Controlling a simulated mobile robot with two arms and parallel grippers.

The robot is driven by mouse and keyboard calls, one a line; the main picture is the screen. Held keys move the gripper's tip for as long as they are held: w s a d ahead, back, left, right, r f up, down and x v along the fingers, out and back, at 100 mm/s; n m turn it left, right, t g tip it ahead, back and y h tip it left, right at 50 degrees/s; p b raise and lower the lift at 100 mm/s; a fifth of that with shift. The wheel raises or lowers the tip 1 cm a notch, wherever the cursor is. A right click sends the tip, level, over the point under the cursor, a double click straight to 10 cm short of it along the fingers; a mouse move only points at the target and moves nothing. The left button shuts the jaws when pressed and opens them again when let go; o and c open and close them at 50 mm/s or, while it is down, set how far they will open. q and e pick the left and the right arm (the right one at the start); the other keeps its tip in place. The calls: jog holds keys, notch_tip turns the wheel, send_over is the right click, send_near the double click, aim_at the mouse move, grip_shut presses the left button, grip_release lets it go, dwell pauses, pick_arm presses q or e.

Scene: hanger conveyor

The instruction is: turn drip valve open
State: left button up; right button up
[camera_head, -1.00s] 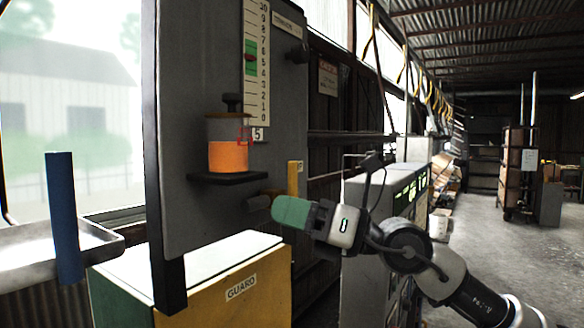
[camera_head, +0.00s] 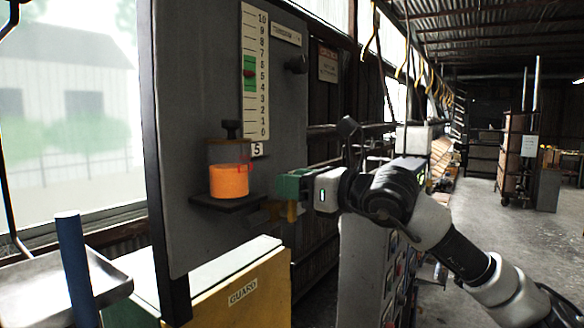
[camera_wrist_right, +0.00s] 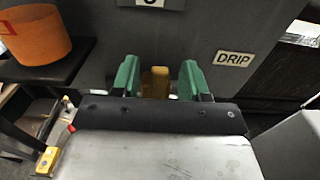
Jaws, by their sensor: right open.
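The drip valve has a yellow handle (camera_wrist_right: 157,84), seen in the right wrist view in front of the grey panel, left of a DRIP label (camera_wrist_right: 234,59). My right gripper (camera_wrist_right: 158,77) is open, with one green finger on each side of the handle and a gap to each. In the head view, my right gripper (camera_head: 285,186) is at the panel's right side. It hides most of the handle there; a small yellow part (camera_head: 291,212) shows below it. My left gripper is in neither current view.
An orange-filled cup (camera_head: 229,180) stands on a dark shelf (camera_head: 228,201) left of the gripper. A scale (camera_head: 256,80) is above it. A yellow guard box (camera_head: 245,305) is below. A blue post (camera_head: 73,265) and a tray (camera_head: 110,284) are at left.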

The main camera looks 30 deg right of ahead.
aim_at(256, 224)
jog(key=shift+w+a, duration=0.2)
jog(key=shift+w, duration=0.2)
jog(key=shift+c, duration=0.4)
grip_shut()
jog(key=shift+s, duration=0.1)
jog(key=a+f+n+b, duration=0.1)
jog(key=n+b, duration=0.2)
jog(key=n, duration=0.1)
jog(key=s+a+f+n+b, duration=0.1)
jog(key=a+n+b, duration=0.1)
jog(key=n, duration=0.3)
jog(key=s+a+f+n+b, duration=0.1)
jog(key=a+f+n+b, duration=0.1)
jog(key=n+b, duration=0.2)
jog(key=shift+s+a+f+n+b, duration=0.1)
jog(key=shift+f+n+b, duration=0.3)
jog(key=shift+n, duration=0.45)
jog(key=shift+w+a+f+n+b, duration=0.1)
jog(key=shift+f+n+b, duration=0.25)
jog(key=shift+n, duration=0.55)
jog(key=shift+s+a+f+n+b, duration=0.1)
jog(key=shift+f+n+b, duration=0.3)
jog(key=shift+n, duration=0.45)
